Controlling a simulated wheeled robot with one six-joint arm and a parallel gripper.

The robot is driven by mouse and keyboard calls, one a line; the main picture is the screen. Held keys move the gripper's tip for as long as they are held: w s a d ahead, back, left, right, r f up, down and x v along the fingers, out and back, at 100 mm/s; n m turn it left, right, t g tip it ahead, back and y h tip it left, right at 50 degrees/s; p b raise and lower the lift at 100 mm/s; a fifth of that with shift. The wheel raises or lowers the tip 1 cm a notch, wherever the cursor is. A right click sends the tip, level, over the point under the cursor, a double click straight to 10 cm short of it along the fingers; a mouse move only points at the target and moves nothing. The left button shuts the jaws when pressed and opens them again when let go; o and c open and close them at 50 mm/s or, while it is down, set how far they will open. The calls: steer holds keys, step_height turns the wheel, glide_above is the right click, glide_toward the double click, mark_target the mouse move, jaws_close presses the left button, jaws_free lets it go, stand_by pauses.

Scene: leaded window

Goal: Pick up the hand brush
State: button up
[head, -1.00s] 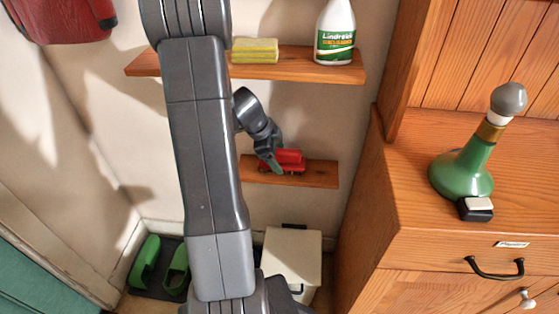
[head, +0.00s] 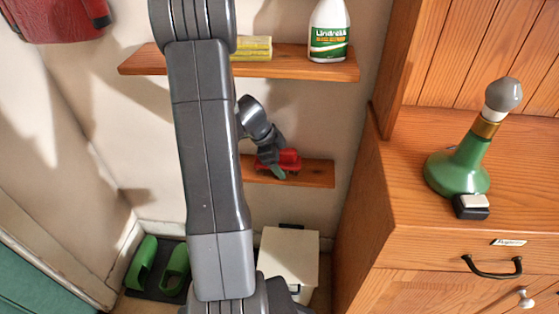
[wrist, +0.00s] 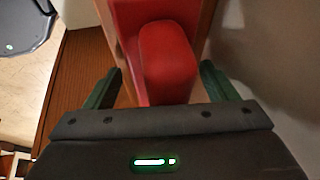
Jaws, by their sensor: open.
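The red hand brush (head: 291,158) lies on the small lower wooden shelf in the head view, partly covered by my gripper (head: 277,172). My gripper (wrist: 160,85) is open, with one green finger on each side of the red end.
The lower shelf (head: 318,174) sits below an upper shelf (head: 290,67) holding a yellow sponge (head: 252,46) and a white spray bottle (head: 329,32). A white bin (head: 289,258) and green shoes (head: 173,262) are on the floor. A wooden dresser (head: 455,240) stands to the right.

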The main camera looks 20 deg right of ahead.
steer(key=shift+f+b, duration=0.15)
steer(key=shift+b, duration=0.15)
steer(key=c, duration=1.1)
steer(key=shift+r+p, duration=0.2)
steer(key=shift+p, duration=0.25)
steer(key=shift+r+p, duration=0.15)
steer(key=shift+p, duration=0.15)
steer(key=shift+s+r, duration=0.15)
steer(key=shift+r, duration=0.1)
step_height(320, 180, up, 6)
steer(key=shift+a+r+p, duration=0.1)
steer(key=shift+p, duration=0.4)
steer(key=s+a+b, duration=0.1)
steer(key=s+a, duration=0.3)
steer(key=s, duration=0.5)
steer(key=s+a+b, duration=0.1)
steer(key=s+a, duration=0.3)
steer(key=s, duration=0.5)
steer(key=shift+a, duration=0.25)
